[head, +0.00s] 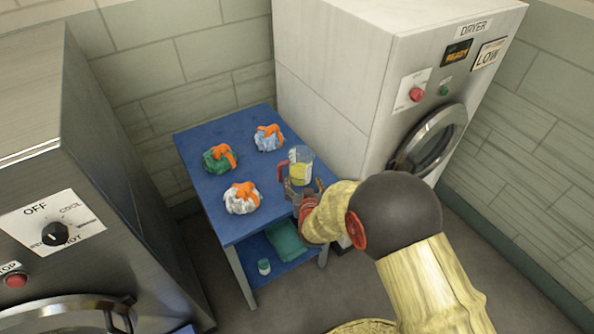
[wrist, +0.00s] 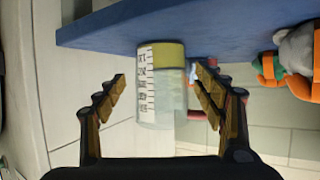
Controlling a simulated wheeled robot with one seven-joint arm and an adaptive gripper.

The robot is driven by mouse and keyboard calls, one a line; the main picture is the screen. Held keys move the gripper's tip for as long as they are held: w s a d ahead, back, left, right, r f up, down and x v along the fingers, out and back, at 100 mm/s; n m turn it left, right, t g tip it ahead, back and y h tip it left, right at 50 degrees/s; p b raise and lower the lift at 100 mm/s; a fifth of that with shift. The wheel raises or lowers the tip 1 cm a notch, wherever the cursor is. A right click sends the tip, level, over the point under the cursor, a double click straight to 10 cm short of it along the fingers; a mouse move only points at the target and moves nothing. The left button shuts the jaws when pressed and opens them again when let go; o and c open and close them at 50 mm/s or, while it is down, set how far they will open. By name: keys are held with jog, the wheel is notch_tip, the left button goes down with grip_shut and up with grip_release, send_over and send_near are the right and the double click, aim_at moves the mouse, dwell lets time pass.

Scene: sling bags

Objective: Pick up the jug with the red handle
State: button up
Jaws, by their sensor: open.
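The clear jug with a red handle (head: 300,163) stands on the blue table, near its right side, and holds something yellow low down. In the wrist view the jug (wrist: 161,90) lies between my two open fingers, with its measuring scale facing the camera. Its red handle (wrist: 197,114) shows partly behind the right finger. My gripper (wrist: 160,85) is open and empty. In the head view my gripper (head: 300,190) is at the near side of the jug, partly hidden by my arm. I cannot tell whether a finger touches the jug.
Green (head: 219,158), white (head: 241,198) and light blue (head: 268,138) bundles with orange ties sit on the blue table (head: 205,135). A dryer (head: 345,85) stands close on the right, a steel machine (head: 100,150) on the left. The lower shelf holds a green cloth (head: 286,241) and small container (head: 264,267).

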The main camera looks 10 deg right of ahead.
aim_at(302, 179)
jog(key=shift+f+b+x, duration=0.2)
jog(key=shift+b+x, duration=0.2)
jog(key=shift+x, duration=0.8)
jog(key=b+x, duration=0.2)
jog(key=x, duration=0.2)
jog(key=shift+f, duration=0.1)
jog(key=shift+w+f, duration=0.1)
jog(key=shift+w, duration=0.5)
jog(key=shift+c, duration=1.3)
jog(key=c, duration=0.8)
jog(key=shift+c, duration=0.4)
